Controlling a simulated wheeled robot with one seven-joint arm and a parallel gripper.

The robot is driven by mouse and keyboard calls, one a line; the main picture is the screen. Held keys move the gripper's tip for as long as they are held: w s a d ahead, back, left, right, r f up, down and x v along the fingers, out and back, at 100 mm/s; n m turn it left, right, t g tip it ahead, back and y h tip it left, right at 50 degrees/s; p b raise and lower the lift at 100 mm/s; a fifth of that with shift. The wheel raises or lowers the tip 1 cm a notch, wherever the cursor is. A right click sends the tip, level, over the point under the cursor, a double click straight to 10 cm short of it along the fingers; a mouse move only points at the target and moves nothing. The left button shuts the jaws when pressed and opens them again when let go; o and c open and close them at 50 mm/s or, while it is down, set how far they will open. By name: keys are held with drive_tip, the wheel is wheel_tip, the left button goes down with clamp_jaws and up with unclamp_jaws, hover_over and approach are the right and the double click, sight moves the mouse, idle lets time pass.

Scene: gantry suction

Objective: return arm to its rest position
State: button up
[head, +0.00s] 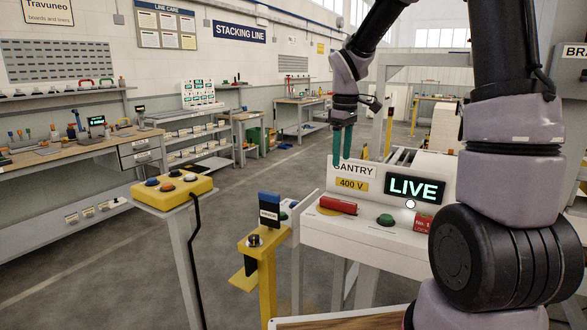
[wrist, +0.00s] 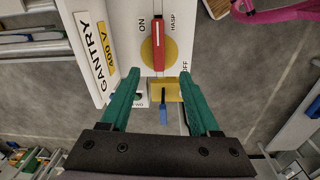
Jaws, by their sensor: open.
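My gripper (head: 342,146) hangs above the white gantry control box (head: 372,238) in the head view, its green fingers pointing down in front of the GANTRY 400 V label. In the wrist view my gripper (wrist: 160,82) is open, and nothing is held between the fingers. The red switch handle (head: 338,205) lies on a yellow disc on the box top. In the wrist view the red handle (wrist: 158,45) points along the ON mark, beyond the fingertips and apart from them. The display (head: 413,189) reads LIVE.
A yellow post (head: 266,275) with a blue-topped holder stands left of the box. A yellow button box (head: 172,190) on a stand is further left. Open floor (head: 245,180) lies behind.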

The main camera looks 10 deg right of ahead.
drive_tip(key=s+d+r+m+t+y, duration=0.1)
drive_tip(key=s+r+m+t, duration=0.2)
drive_tip(key=s+r+m, duration=0.3)
drive_tip(key=s+d+r+m+t+y, duration=0.1)
drive_tip(key=s+r+m, duration=0.6)
drive_tip(key=s, duration=0.8)
drive_tip(key=d+r+t, duration=0.1)
drive_tip(key=t, duration=0.1)
drive_tip(key=shift+d+m+t, duration=0.2)
drive_tip(key=shift+m+t, duration=0.1)
